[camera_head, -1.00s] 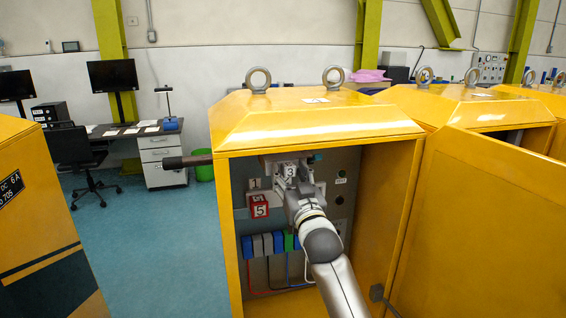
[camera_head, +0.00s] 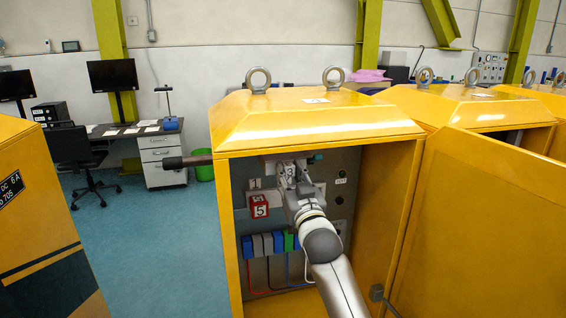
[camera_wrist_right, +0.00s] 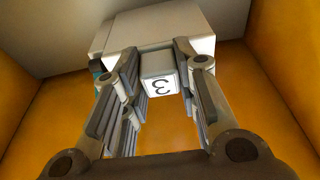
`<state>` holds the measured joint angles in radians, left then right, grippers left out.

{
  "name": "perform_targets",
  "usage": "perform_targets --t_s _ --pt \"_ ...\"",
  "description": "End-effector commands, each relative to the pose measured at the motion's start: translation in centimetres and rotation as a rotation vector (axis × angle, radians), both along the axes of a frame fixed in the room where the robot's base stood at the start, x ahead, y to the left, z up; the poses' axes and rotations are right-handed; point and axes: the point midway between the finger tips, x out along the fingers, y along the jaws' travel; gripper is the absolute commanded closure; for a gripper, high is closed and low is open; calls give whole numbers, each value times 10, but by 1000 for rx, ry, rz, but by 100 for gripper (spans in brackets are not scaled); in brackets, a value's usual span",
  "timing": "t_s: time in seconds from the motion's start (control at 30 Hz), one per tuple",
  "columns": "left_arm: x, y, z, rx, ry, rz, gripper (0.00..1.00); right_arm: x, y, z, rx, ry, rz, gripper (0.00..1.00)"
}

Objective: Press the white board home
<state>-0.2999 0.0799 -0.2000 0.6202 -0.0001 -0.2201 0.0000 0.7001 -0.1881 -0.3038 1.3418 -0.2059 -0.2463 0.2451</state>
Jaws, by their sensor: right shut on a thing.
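The white board shows as a pale block marked 3 (camera_wrist_right: 160,75) in the right wrist view, directly against a larger white housing (camera_wrist_right: 155,32). In the head view its numbered face (camera_head: 290,169) is partly covered by my gripper, high inside the open yellow cabinet (camera_head: 315,130). My right gripper (camera_wrist_right: 158,72) is shut on the block, with a finger on each side. It also shows in the head view (camera_head: 292,180), reaching in from below. How deep the board sits in the housing is hidden. My left gripper is not in view.
A red block marked 5 (camera_head: 259,205) is left of my gripper. Blue, grey and green modules (camera_head: 267,244) with wires sit below. The cabinet's side wall (camera_head: 394,220) and open door (camera_head: 490,225) are close to the right of my arm. A dark rod (camera_head: 187,160) sticks out left.

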Motion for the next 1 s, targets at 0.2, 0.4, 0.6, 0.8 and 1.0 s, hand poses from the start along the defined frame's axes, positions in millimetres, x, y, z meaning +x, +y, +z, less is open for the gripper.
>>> perform_targets --t_s 0.2,0.4,0.6,0.8,1.0 --pt "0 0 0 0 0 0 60 1 0 0 0 0 0 96" --pt "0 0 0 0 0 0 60 1 0 0 0 0 0 47" --pt "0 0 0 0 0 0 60 1 0 0 0 1 0 47" --pt "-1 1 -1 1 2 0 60 -2 -1 -2 -1 3 -1 47" --pt "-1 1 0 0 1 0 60 -21 -8 -8 0 2 -1 47"
